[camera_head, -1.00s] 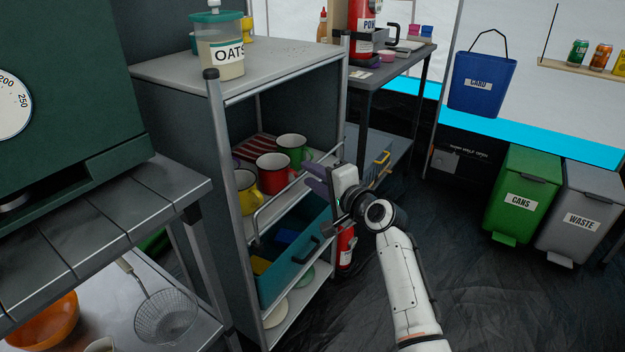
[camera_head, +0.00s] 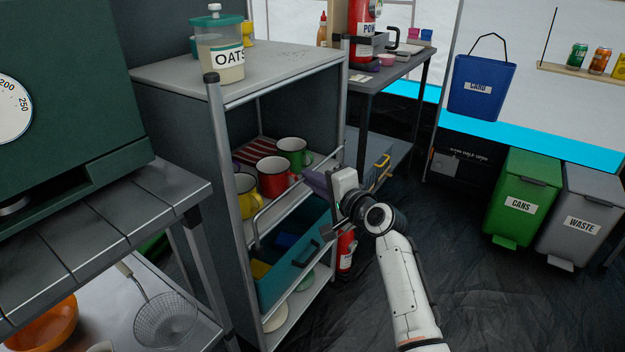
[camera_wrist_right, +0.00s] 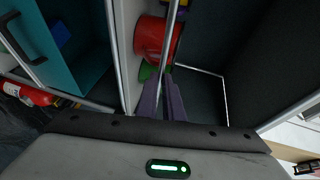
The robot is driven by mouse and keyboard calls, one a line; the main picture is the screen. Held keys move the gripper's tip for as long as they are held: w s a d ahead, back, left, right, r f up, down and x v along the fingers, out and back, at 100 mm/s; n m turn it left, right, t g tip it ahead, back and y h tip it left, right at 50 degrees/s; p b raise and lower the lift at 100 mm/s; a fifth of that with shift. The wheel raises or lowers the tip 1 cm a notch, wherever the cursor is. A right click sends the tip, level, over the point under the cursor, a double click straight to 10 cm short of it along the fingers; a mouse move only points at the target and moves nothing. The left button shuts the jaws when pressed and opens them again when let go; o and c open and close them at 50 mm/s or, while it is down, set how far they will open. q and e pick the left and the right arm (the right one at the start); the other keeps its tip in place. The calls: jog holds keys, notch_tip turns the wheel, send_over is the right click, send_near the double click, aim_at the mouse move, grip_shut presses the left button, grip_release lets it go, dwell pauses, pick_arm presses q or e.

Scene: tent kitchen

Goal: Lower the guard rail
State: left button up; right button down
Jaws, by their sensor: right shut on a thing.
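The guard rail (camera_head: 277,204) is a thin metal bar running across the open front of the cart's middle shelf, in front of the mugs. It stands raised above the shelf edge. My right gripper (camera_head: 312,181) has its purple fingers on the rail near its far end. In the right wrist view, the rail (camera_wrist_right: 173,38) runs down between the fingertips of my gripper (camera_wrist_right: 163,82), which are shut on it. The exact contact point is partly hidden by the fingers. My left gripper is not in view.
A red mug (camera_head: 272,177), a yellow mug (camera_head: 246,196) and a green mug (camera_head: 293,151) stand behind the rail. A teal drawer (camera_head: 290,272) sits pulled out below. A fire extinguisher (camera_head: 346,250) stands beyond it. The dark floor right of my arm is clear.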

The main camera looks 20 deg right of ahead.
jog(key=shift+f, duration=0.15)
dwell(0.8)
